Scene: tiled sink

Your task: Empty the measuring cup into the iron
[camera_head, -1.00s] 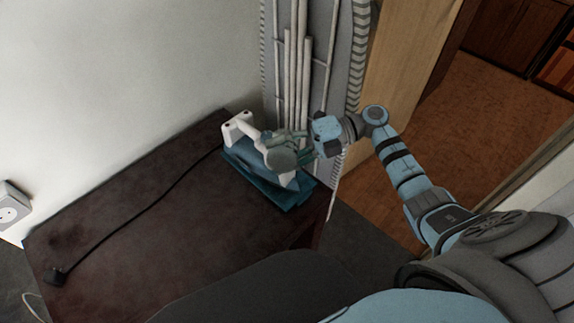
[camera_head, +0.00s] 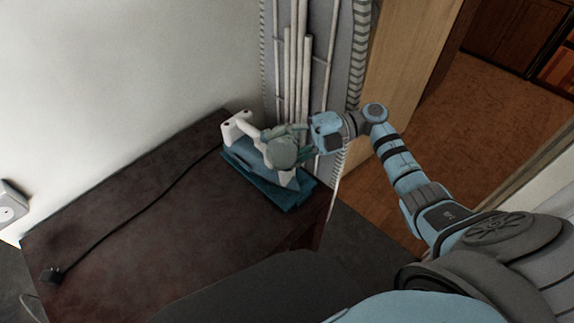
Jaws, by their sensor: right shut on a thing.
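The iron (camera_head: 257,172), teal and white, stands at the far right end of the dark table, its cord running left. The measuring cup (camera_head: 282,153), a small greyish translucent vessel, is held over the iron and looks tilted, with its round face toward me. My right gripper (camera_head: 298,144) is shut on the measuring cup from the right. Whether the cup touches the iron, and what is in it, I cannot tell. The cup and gripper hide part of the iron's top. My left gripper is not in view.
The dark table (camera_head: 140,225) is mostly bare. The black cord ends in a plug (camera_head: 52,275) at its left edge. A wall socket (camera_head: 12,203) is at the far left. Vertical pipes (camera_head: 291,60) stand behind the iron. Open wooden floor (camera_head: 470,130) lies to the right.

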